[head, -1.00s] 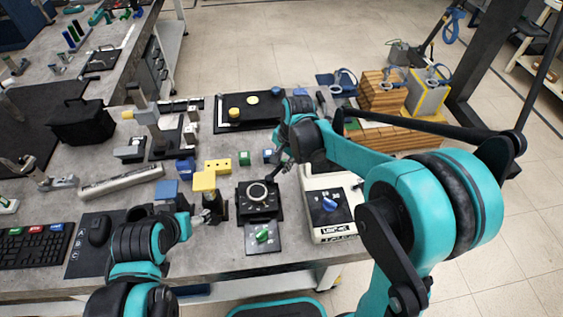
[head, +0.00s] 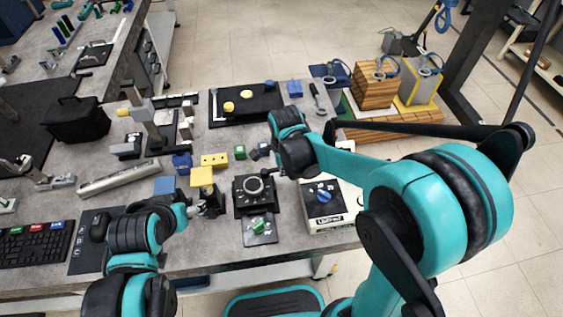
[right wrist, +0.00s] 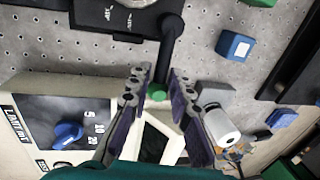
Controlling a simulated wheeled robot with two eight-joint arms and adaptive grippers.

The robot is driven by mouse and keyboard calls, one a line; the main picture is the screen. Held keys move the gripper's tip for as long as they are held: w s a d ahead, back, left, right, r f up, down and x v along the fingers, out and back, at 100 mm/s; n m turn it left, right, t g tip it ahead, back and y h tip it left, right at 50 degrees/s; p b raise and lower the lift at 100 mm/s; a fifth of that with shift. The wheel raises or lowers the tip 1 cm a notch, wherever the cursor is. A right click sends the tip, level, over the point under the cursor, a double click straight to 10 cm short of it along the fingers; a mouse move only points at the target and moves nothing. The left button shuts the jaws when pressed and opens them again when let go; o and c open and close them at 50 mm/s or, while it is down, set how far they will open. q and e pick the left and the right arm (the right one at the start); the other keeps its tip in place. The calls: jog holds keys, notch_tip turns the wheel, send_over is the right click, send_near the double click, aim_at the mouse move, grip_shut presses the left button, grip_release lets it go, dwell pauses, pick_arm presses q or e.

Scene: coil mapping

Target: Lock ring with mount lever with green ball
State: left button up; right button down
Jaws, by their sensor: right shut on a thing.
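The black mount (head: 242,205) stands on the table near its front edge, with a pale ring (head: 255,186) on its round top. In the right wrist view, its black lever (right wrist: 171,42) reaches down to a green ball (right wrist: 157,92). My right gripper (right wrist: 156,84) is shut on the green ball, one finger on each side of it. In the head view, my right forearm and wrist partly hide that contact. My left gripper (head: 211,203) is just left of the mount, near a yellow block (head: 202,177); its finger gap is unclear.
A white box with a blue knob (head: 323,196) stands close right of the mount. A green knob (head: 257,225) sits in front of it. Small yellow, green and blue blocks (head: 182,163) lie behind and left. A dark tray (head: 222,114) is farther back.

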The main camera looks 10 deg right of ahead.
jog(key=shift+s+m, duration=0.2)
jog(key=shift+m, duration=0.2)
jog(key=c, duration=1.4)
grip_release()
jog(key=shift+c, duration=0.2)
notch_tip(320, 180, up, 12)
jog(key=s, duration=0.2)
jog(key=shift+s, duration=0.15)
jog(key=shift+f, duration=0.1)
jog(key=s+d+f+n+t, duration=0.1)
jog(key=s+d+n, duration=0.3)
jog(key=n, duration=0.5)
jog(key=s+d+f+n+t, duration=0.1)
jog(key=s+d+n+t, duration=0.3)
jog(key=s+n, duration=0.4)
jog(key=shift+d+n, duration=0.3)
jog(key=shift+n, duration=0.7)
